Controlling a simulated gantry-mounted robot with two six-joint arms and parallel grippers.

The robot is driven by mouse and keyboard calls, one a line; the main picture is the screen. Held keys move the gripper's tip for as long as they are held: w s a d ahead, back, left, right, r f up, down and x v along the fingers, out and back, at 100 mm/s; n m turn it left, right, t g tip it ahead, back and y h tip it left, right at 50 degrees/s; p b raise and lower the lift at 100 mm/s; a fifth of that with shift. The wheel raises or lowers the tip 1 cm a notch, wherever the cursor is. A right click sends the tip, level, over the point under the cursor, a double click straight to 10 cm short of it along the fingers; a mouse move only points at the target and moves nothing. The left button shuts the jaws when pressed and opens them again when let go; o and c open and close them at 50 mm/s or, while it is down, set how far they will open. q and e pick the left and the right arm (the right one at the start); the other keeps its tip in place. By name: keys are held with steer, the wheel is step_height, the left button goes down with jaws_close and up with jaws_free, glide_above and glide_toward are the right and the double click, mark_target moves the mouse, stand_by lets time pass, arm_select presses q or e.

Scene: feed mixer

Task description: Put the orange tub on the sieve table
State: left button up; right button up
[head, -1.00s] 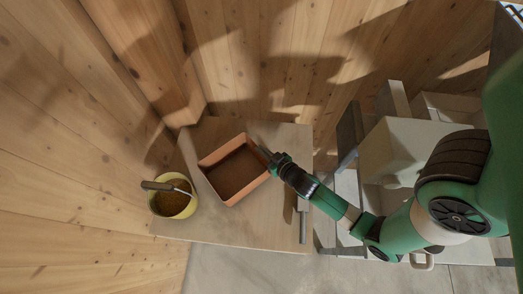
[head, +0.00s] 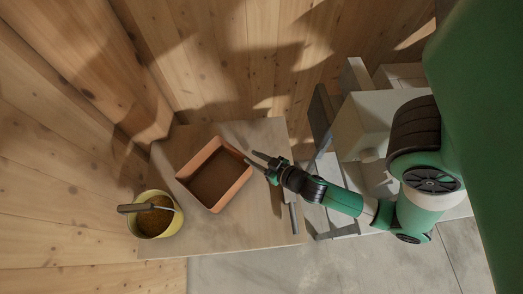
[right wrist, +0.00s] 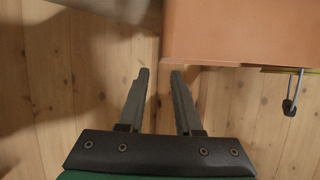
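The orange tub (head: 232,191) is a rectangular open box with a brown inside, standing on a pale wooden tabletop (head: 240,232). It also shows in the right wrist view (right wrist: 240,32), at the top right just ahead of the fingers. My right gripper (head: 262,166) is open and empty beside the tub's right rim, with a small gap in the head view. In the right wrist view my gripper (right wrist: 160,72) has its fingers apart, with the tub's near corner beyond them. I cannot tell which surface is the sieve table. My left gripper is not in view.
A yellow bucket (head: 142,224) with brown feed and a dark-handled scoop (head: 137,208) stands left of the tub. Wooden walls close off the back and left. A pale boxy unit (head: 368,118) with grey parts stands at right. Bare concrete floor (head: 315,270) lies in front.

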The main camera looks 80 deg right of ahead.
steer(key=b+v, duration=0.1)
steer(key=v, duration=0.3)
steer(key=w+a+r+t, duration=0.3)
steer(key=w+r+t, duration=0.4)
steer(key=w+r, duration=1.55)
steer(key=w+a+r+n+t+y, duration=0.1)
steer(key=a+r+t, duration=0.1)
steer(key=r, duration=0.7)
steer(key=a+r+n+t+y, duration=0.1)
steer(key=a+r+t, duration=0.1)
steer(key=r, duration=0.7)
steer(key=s+a+r+n+t+y, duration=0.2)
steer(key=s+a+r+n+y, duration=0.1)
steer(key=r, duration=0.7)
steer(key=s+a+r+n+t+y, duration=0.2)
steer(key=a+r+t+y, duration=0.1)
steer(key=r, duration=0.7)
steer(key=shift+s+a+n+y, duration=0.4)
steer(key=shift+a+y, duration=0.1)
steer(key=shift+y, duration=0.1)
